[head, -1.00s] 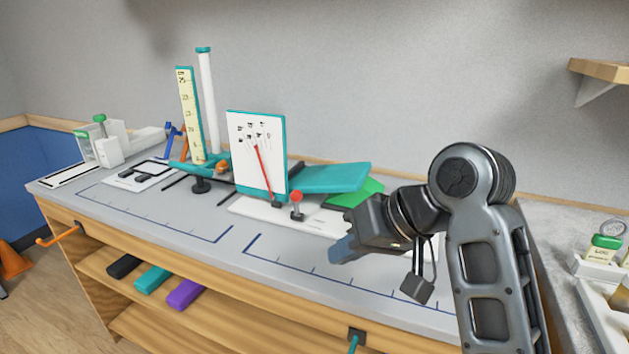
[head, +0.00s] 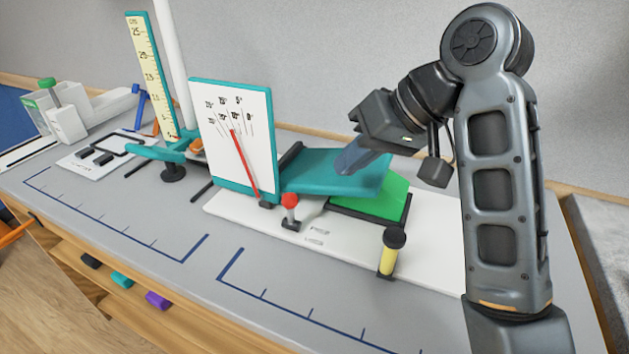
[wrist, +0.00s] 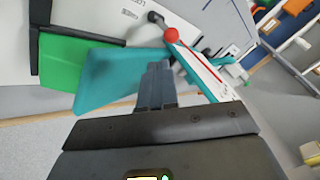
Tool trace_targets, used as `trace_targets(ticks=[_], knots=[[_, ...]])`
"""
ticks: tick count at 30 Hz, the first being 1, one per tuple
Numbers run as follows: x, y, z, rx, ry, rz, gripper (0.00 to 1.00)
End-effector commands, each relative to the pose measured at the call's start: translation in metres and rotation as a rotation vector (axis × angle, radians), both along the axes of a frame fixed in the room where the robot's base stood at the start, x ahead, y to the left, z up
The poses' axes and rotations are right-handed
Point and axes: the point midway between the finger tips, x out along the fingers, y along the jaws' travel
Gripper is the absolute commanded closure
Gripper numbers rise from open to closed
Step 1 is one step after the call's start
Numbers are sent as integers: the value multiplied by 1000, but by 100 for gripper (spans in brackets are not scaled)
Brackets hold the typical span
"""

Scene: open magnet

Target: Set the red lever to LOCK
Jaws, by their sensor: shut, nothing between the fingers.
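The red lever (head: 290,203) is a short lever with a red ball knob on the white base plate (head: 350,256), in front of the dial board. Small grey lettering lies on the plate just right of it, too small to read. In the wrist view the red knob (wrist: 171,35) shows beyond my fingertips, on a grey arm with a dark pivot. My gripper (head: 345,166) is shut and empty. In the head view it appears over the teal paddle (head: 318,170), right of and above the lever. It is apart from the knob.
The white dial board (head: 222,118) with a red needle stands left of the lever. A green block (head: 385,203) lies under the teal paddle. A black-capped yellow post (head: 389,252) stands on the plate's front right. A tall scale (head: 150,75) stands further left. The front bench top is clear.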

Motion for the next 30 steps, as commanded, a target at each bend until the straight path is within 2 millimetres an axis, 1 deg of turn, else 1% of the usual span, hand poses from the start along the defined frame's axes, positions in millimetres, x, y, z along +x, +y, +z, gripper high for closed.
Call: trace_targets(ticks=[5,8,11,22,27,30], knots=[[0,0,0,0,0,0,100],[1,3,-4,1,0,0,100],[3,9,-13,0,3,1,100],[18,43,-62,0,2,0,100],[22,53,-75,0,1,1,100],[23,55,-79,0,0,0,100]])
